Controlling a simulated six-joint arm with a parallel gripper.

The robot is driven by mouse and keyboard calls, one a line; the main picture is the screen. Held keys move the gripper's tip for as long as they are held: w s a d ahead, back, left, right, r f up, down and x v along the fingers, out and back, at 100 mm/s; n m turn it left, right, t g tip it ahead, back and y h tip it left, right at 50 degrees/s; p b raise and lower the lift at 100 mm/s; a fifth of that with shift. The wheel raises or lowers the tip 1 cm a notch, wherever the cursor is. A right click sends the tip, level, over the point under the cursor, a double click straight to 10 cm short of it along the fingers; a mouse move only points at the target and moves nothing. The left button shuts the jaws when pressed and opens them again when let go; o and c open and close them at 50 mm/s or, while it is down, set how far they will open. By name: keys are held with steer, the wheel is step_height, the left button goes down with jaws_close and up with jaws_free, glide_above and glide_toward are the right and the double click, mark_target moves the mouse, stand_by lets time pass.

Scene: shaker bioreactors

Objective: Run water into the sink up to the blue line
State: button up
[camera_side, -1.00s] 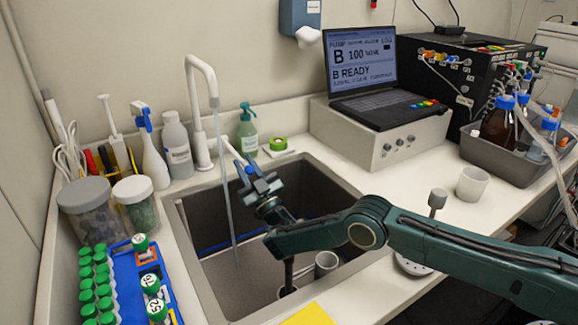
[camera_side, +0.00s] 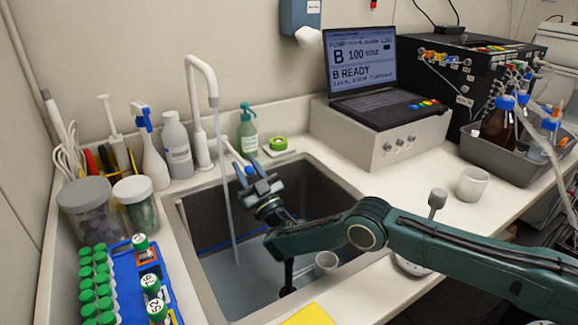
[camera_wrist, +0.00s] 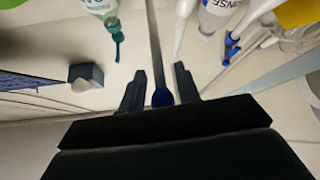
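The sink (camera_side: 187,225) has water (camera_side: 230,280) covering its bottom, with the blue line (camera_side: 216,245) showing on the far wall just above the water surface. The white tap (camera_side: 203,110) is running, and a stream (camera_side: 228,190) falls from its spout into the sink. The tap's lever (camera_side: 232,151) reaches toward my gripper (camera_side: 262,186) and ends in a blue tip, which also shows in the wrist view (camera_wrist: 162,97). My gripper (camera_wrist: 160,88) is open, its fingers on either side of the blue tip with gaps visible.
A cup (camera_side: 326,263) stands partly in the water. A blue rack (camera_side: 130,282) with green-capped tubes is at left. A laptop (camera_side: 362,72) stands at the back right.

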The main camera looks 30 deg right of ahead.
steer(key=shift+v, duration=1.35)
steer(key=shift+r, duration=3.55)
steer(key=shift+r, duration=0.1)
steer(key=c, duration=0.7)
steer(key=shift+w+d+r+m+h, duration=0.2)
steer(key=shift+d+r+m+h, duration=0.05)
steer(key=shift+m+h, duration=0.15)
jaws_close()
steer(key=w+d+r+m+g+h, duration=0.3)
steer(key=d+r+m+g+h, duration=0.3)
steer(key=m+g, duration=0.25)
steer(key=s+a+r+n+g+y, duration=0.2)
steer(key=s+a+n+g+y, duration=0.2)
steer(key=s+g, duration=0.3)
steer(key=s+y, duration=0.1)
steer(key=s, duration=0.2)
steer(key=shift+s+y, duration=0.2)
steer(key=shift+y, duration=0.1)
